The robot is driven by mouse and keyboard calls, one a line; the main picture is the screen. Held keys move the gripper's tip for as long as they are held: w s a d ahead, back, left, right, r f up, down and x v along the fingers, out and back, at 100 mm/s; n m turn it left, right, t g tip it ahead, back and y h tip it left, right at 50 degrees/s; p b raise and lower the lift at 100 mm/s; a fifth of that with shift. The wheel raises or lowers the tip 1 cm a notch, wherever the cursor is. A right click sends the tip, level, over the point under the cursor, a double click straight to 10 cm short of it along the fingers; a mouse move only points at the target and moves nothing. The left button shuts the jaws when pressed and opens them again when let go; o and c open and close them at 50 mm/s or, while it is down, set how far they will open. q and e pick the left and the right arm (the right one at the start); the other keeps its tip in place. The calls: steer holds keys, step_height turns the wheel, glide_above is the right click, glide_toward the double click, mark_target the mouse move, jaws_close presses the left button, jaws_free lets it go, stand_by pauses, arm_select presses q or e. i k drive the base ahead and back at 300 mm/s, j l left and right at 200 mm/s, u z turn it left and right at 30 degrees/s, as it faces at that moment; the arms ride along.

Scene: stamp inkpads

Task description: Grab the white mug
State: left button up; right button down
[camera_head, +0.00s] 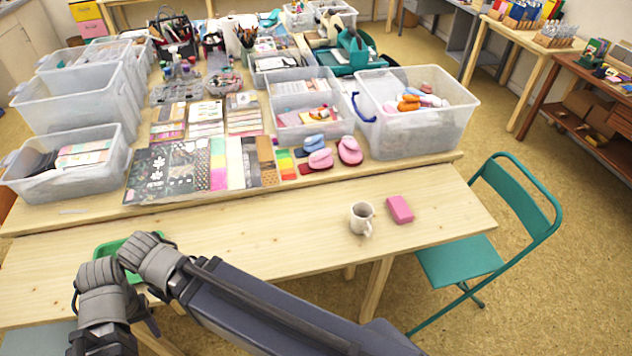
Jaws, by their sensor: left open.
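The white mug (360,218) stands upright on the bare front strip of the wooden table, right of centre, with its handle toward the lower right. Nothing touches it. My left gripper (102,341) is at the lower left edge of the picture, far to the left of the mug. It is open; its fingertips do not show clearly. My right gripper is not in view.
A pink block (399,209) lies just right of the mug. A green object (110,248) is partly hidden behind my arm. Clear bins, including one at right (418,125), and craft papers crowd the back. A teal chair (460,258) stands at right.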

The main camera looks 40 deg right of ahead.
mark_target(361, 215)
steer(key=z, duration=2)
steer(key=k+l+u, duration=0.35)
steer(key=k+l, duration=0.2)
steer(key=l, duration=0.1)
